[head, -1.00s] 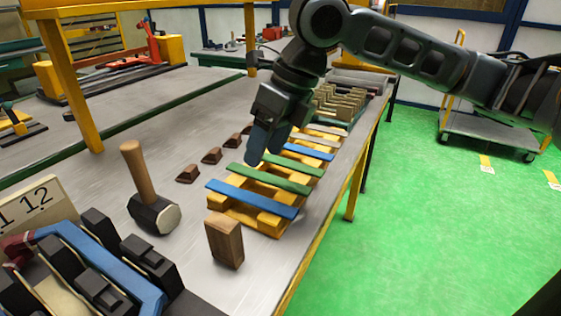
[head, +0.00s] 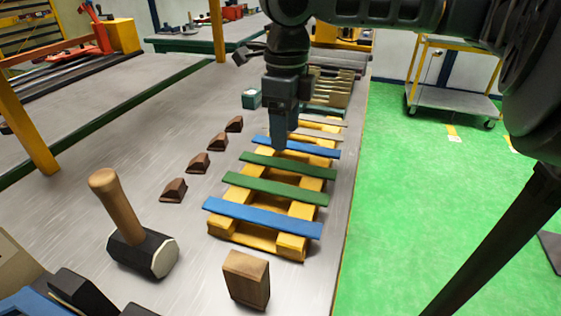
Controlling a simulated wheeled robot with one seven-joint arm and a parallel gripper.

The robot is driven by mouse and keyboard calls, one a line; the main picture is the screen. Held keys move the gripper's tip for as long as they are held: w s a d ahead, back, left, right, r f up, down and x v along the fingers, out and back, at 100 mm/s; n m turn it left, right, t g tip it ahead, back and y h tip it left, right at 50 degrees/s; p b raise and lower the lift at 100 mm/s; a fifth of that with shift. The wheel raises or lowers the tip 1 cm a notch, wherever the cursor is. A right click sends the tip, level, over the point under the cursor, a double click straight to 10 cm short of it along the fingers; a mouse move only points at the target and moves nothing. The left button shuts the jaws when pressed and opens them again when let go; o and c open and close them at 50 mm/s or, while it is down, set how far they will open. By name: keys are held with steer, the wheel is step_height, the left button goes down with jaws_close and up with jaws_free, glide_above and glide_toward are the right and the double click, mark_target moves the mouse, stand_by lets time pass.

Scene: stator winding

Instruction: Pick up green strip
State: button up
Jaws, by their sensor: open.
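Two green strips lie across a yellow rack (head: 258,240) on the bench. The nearer green strip (head: 275,189) is just behind the front blue strip (head: 262,217). The farther green strip (head: 300,168) lies between it and the rear blue strip (head: 318,150). My gripper (head: 279,143) points down above the rack, near the left part of the rear blue strip and just behind the farther green strip. It is open and holds nothing that I can see. Its fingers overlap in this view, so the gap between them is hidden.
A mallet (head: 145,252) and a wooden block (head: 247,278) stand at the front. Several small brown wedges (head: 198,162) line the bench left of the rack. Pale strips (head: 322,131) lie at the rack's rear, with a slotted holder (head: 330,88) beyond.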

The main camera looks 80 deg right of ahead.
mark_target(287, 163)
steer(key=shift+s+a+f, duration=0.1)
steer(key=shift+s+f, duration=0.05)
steer(key=shift+f, duration=1.45)
steer(key=shift+s+f, duration=0.1)
steer(key=shift+f, duration=1.45)
jaws_close()
